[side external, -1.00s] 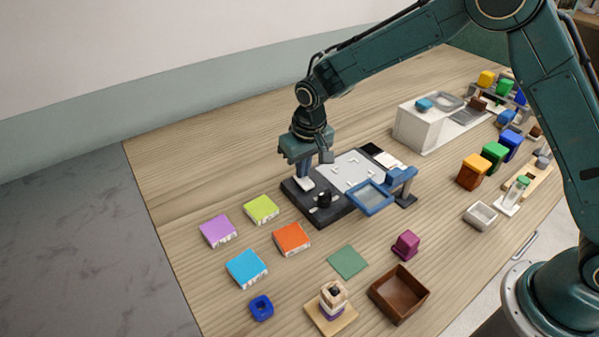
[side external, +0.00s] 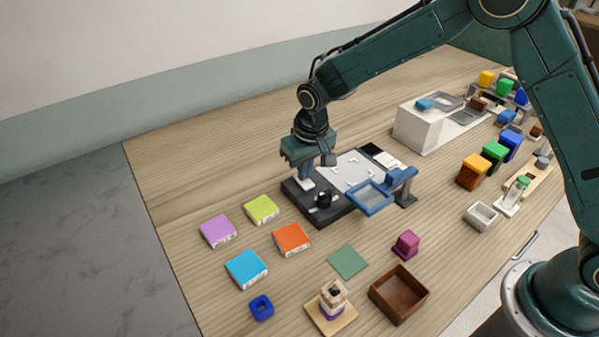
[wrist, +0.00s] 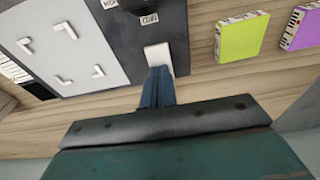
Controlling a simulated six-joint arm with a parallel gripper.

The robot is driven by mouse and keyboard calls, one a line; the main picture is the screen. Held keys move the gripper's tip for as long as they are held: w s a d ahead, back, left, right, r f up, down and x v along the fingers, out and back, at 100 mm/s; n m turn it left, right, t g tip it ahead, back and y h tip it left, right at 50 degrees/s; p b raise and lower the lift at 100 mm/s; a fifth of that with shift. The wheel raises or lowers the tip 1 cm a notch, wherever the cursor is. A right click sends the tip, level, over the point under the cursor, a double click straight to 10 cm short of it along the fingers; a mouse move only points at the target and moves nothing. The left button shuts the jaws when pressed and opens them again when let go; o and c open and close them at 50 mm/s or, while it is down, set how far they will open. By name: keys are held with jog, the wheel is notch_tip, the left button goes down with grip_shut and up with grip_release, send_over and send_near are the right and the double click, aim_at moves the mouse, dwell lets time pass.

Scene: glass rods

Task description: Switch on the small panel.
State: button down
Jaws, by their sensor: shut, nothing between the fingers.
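The small panel (side external: 322,213) is a dark slab on the table, with a black knob (side external: 324,198) and a light rocker or button at its far left corner. In the wrist view the dark panel (wrist: 128,38) shows two small labels and the pale rocker (wrist: 157,55). My gripper (side external: 306,181) is shut and empty, pointing down at the rocker. In the wrist view the closed fingertips (wrist: 159,72) are right at the rocker's edge; I cannot tell whether they touch it.
A light grey plate with white corner marks (side external: 350,169) adjoins the panel, with a blue-framed window (side external: 371,197) on a stand beside it. Lime (side external: 262,209), orange (side external: 291,239) and purple (side external: 218,231) blocks lie nearby.

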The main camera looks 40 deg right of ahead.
aim_at(309, 184)
jog(key=shift+s, duration=0.4)
jog(key=shift+r, duration=0.1)
notch_tip(309, 184, up, 14)
jog(key=s, duration=0.2)
dwell(0.7)
jog(key=shift+w, duration=0.65)
jog(key=f, duration=0.4)
jog(key=w+f, duration=0.1)
jog(key=f, duration=0.4)
jog(key=w+f, duration=0.1)
jog(key=f, duration=0.4)
jog(key=shift+w+d, duration=0.1)
